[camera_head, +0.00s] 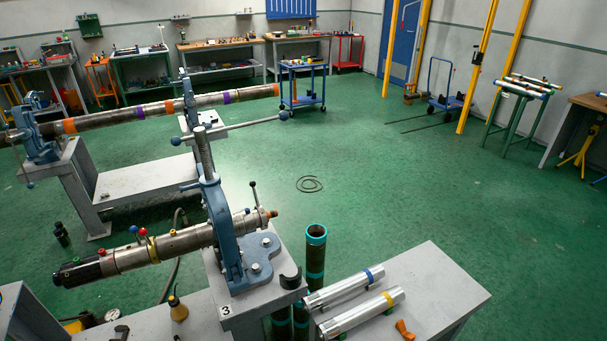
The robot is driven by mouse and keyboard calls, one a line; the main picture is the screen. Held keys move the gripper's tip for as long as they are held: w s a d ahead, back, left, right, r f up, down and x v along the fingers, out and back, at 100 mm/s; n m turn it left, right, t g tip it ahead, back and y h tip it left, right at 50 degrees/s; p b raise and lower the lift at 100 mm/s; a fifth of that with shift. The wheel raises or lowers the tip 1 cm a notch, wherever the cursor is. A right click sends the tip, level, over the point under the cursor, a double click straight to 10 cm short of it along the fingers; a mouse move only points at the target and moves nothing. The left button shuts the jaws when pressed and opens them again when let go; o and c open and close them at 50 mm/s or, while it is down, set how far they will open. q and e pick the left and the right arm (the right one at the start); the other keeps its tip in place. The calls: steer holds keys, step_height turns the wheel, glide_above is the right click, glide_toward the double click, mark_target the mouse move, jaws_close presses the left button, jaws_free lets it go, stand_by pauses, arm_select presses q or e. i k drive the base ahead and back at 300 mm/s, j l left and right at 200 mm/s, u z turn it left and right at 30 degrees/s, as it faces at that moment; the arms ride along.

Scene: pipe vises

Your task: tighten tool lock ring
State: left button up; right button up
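A long metal tool (187,240) lies in a blue pipe vise (223,225) on a grey stand marked 3. The tool slopes from a black end (78,272) at lower left to an orange tip (272,213) at right. Red and yellow knobs (143,231) and a black-knobbed lever (253,194) stick up from it. Ring-like bands (153,248) show along the body, but I cannot tell which is the lock ring or how tight it is. Neither of my grippers is in view.
Behind, a long pipe (100,118) with orange and purple bands lies in two vises. Dark teal-topped tubes (315,258) stand right of the near vise. Two silver cylinders (345,287) lie on a grey bench (440,290). The green floor (400,190) is mostly clear.

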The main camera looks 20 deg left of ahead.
mark_target(143, 233)
steer(key=u, duration=1.95)
